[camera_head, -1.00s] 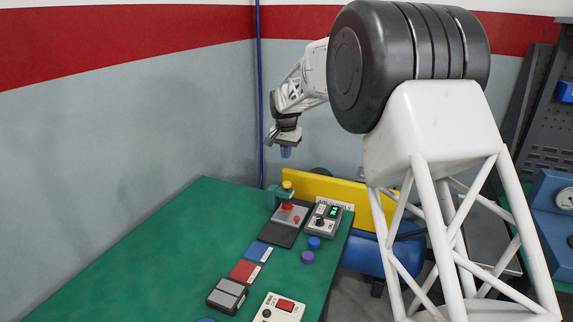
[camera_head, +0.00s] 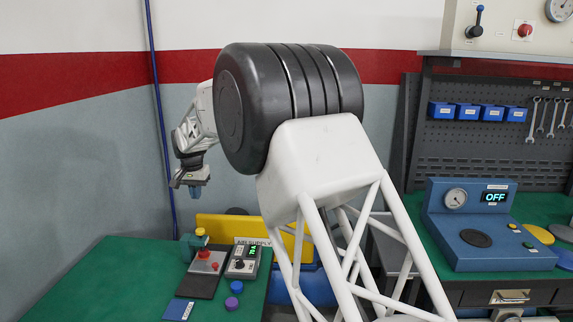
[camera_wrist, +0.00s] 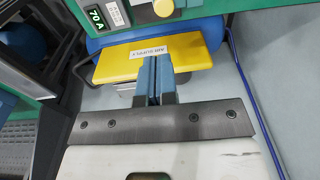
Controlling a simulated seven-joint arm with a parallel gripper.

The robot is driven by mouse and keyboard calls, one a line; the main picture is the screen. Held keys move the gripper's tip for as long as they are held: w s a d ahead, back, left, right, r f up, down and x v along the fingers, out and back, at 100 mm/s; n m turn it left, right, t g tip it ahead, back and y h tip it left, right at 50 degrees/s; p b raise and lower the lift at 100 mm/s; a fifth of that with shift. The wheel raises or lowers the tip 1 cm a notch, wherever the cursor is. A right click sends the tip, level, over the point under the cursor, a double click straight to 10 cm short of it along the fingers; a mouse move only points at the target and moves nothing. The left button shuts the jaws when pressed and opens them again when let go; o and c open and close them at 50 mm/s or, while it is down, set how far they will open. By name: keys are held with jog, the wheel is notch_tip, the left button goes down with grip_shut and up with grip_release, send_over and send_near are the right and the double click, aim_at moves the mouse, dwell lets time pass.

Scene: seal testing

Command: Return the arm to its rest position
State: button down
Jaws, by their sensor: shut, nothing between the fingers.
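My gripper (camera_head: 196,190) hangs at the end of my arm, above and left of the yellow air supply panel (camera_head: 212,222), clear of the table. In the wrist view, my gripper (camera_wrist: 154,60) shows its two blue fingers closed together with nothing between them. The fingers overlap the yellow panel (camera_wrist: 115,65) in that view, with no contact visible. My arm is raised and bent, its large black joint in the middle of the head view.
At right, a blue tester (camera_head: 485,225) reading OFF stands on another green bench. A tool pegboard (camera_head: 480,150) is behind it.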

jog(key=s+d+r, duration=0.4)
jog(key=s+d, duration=0.3)
jog(key=d, duration=0.5)
jog(key=s+d+r, duration=0.4)
jog(key=s+d, duration=0.2)
jog(key=d, duration=0.6)
jog(key=s+d+r, duration=0.5)
jog(key=s+d, duration=0.2)
jog(key=d, duration=0.5)
jog(key=s+d+f, duration=0.3)
jog(key=s+d, duration=0.3)
jog(key=s, duration=0.4)
jog(key=s+d+f+t, duration=0.1)
jog(key=s+d+f, duration=0.2)
jog(key=s+d, duration=0.3)
jog(key=s+d+f, duration=0.3)
jog(key=s+d, duration=0.4)
jog(key=s, duration=0.9)
jog(key=shift+s+t, duration=0.25)
jog(key=shift+t, duration=0.15)
